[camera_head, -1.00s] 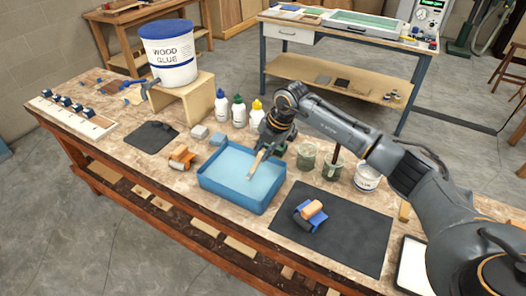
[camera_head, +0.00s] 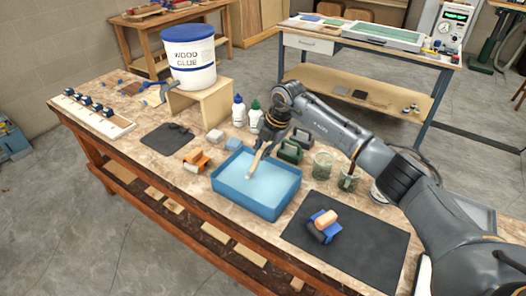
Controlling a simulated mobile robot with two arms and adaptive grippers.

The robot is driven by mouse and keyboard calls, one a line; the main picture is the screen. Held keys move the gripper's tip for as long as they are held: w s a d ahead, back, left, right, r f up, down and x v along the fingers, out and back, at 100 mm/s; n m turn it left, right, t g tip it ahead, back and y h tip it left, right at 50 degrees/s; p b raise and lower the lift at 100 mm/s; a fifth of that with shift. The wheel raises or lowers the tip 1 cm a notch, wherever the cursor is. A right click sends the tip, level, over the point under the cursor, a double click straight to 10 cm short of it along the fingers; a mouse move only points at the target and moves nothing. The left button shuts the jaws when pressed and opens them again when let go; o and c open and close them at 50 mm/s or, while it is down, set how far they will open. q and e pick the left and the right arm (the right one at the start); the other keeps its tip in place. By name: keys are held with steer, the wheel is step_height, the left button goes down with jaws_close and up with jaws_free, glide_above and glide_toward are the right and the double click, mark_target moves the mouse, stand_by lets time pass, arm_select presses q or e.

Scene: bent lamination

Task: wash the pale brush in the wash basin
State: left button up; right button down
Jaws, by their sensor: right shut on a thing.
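The blue wash basin (camera_head: 268,206) stands on the workbench and holds pale blue water. My right gripper (camera_head: 266,150) is above the basin's back left part, shut on the pale brush (camera_head: 256,163). The brush slants down from the fingers, and its lower end is over or in the water; I cannot tell how deep it reaches. My left gripper does not show.
Around the basin are an orange tool (camera_head: 196,160), a dark green object (camera_head: 290,152), glass jars (camera_head: 323,165) and bottles (camera_head: 254,116). A dark mat (camera_head: 350,252) with rollers lies at right. A wood glue bucket (camera_head: 190,58) stands on a wooden stand (camera_head: 208,92).

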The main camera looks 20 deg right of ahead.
steer(key=s+d+p, duration=0.2)
steer(key=s+d, duration=0.1)
steer(key=s, duration=0.1)
steer(key=shift+s+d, duration=0.35)
steer(key=shift+s, duration=0.05)
steer(key=shift+w+r, duration=0.1)
step_height(320, 180, up, 6)
steer(key=w+a+p, duration=0.2)
steer(key=p, duration=0.1)
stand_by(0.8)
steer(key=shift+w+r, duration=0.1)
stand_by(0.8)
step_height(320, 180, up, 5)
steer(key=p, duration=0.3)
steer(key=shift+p, duration=0.3)
